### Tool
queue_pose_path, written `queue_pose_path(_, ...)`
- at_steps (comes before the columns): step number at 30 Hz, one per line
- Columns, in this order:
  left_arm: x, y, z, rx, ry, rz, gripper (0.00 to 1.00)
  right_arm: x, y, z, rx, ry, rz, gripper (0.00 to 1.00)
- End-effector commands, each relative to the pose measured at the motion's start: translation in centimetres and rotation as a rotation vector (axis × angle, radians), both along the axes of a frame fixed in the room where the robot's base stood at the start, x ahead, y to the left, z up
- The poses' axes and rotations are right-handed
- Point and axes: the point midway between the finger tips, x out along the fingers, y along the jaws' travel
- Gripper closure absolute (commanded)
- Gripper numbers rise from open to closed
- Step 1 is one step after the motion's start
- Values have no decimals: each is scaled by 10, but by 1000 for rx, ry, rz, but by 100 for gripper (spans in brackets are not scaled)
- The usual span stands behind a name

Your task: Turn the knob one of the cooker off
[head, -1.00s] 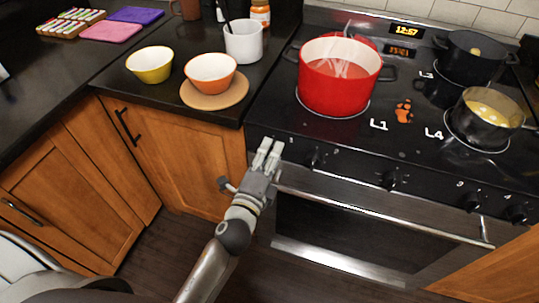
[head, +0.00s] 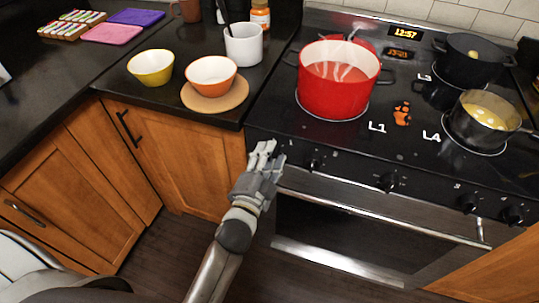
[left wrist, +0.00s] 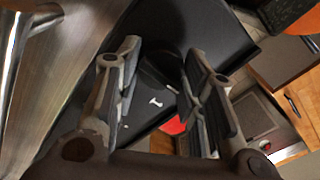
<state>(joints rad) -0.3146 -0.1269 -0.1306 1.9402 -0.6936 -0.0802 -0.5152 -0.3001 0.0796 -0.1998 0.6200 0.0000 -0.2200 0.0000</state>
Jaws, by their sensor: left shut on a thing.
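The black cooker (head: 400,130) has a row of knobs along its front panel. My left gripper (head: 263,154) is at the left end of this panel, with its fingers around knob one, which the gripper hides in the head view. In the left wrist view, the dark round knob one (left wrist: 160,73) sits between the two fingers of my left gripper (left wrist: 158,80), with a white mark on the black panel beside it. The neighbouring knob (head: 313,163) is uncovered, just right of the gripper. My right gripper is not in view.
A red pot (head: 335,85) stands on the left burner. A saucepan (head: 482,125) and a black pot (head: 470,60) stand at the right. The oven handle (head: 380,212) runs below the knobs. Bowls and a white cup (head: 243,45) stand on the left counter.

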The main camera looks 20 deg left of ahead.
Motion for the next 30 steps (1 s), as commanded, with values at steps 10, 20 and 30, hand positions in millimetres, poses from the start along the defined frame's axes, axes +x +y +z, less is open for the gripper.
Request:
queue_pose_path(10, 0, 0, 0, -17, 0, 1, 87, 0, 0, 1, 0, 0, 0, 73)
queue_pose_path(20, 0, 0, 0, -16, 0, 1, 41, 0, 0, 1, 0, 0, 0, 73)
queue_pose_path(30, 0, 0, 2, -14, -1, 0, 41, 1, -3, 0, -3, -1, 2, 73)
